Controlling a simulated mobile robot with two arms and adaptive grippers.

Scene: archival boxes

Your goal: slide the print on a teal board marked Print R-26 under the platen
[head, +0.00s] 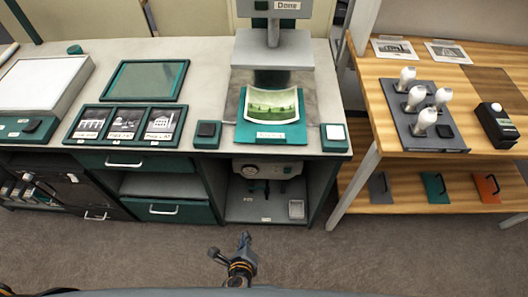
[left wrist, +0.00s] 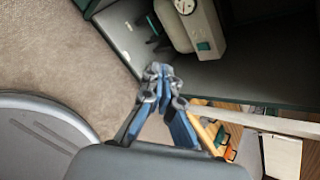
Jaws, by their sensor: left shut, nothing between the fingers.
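The print (head: 270,103), a greenish landscape picture with a curved surface, lies on a teal board (head: 290,133) at the front of the press on the bench. The board has a white label at its front edge, too small to read. The grey platen (head: 273,48) of the press is raised behind and above the print. My left gripper (head: 240,248) is low in front of the bench, over the floor and well apart from the board. In the left wrist view its blue fingers (left wrist: 160,75) meet at the tips, with nothing between them. My right gripper is not in view.
A framed tray (head: 120,123) of three pictures and a green-topped tray (head: 146,81) lie left. An open shelf (head: 265,208) holds a gauge unit. A wooden table (head: 390,150) with white-handled tools stands right. The floor is clear.

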